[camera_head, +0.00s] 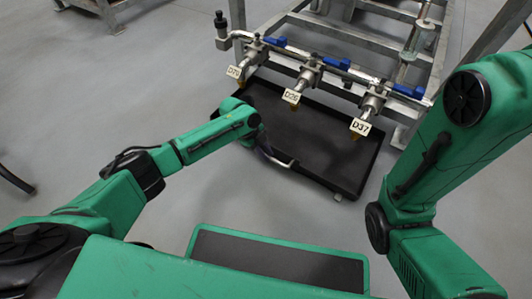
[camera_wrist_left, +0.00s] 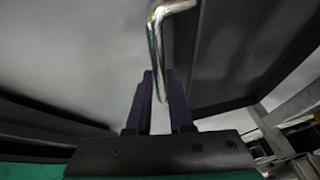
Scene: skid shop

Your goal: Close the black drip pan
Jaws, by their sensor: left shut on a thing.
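The black drip pan (camera_head: 325,145) is a wide, shallow tray low under the valve rack in the head view, sticking out in front of it. Its bent metal handle (camera_head: 286,163) is on the near edge. My left gripper (camera_head: 268,152) is at that near edge, shut on the handle. In the left wrist view the shiny handle (camera_wrist_left: 156,35) runs down between the dark fingers of the left gripper (camera_wrist_left: 162,90). The fingers partly hide the handle. My right gripper is out of view.
A metal skid frame (camera_head: 300,75) stands behind and over the pan. Tagged valves with blue levers hang over it, including one marked D37 (camera_head: 366,112). Grey floor (camera_head: 90,90) is clear to the left and in front of the pan.

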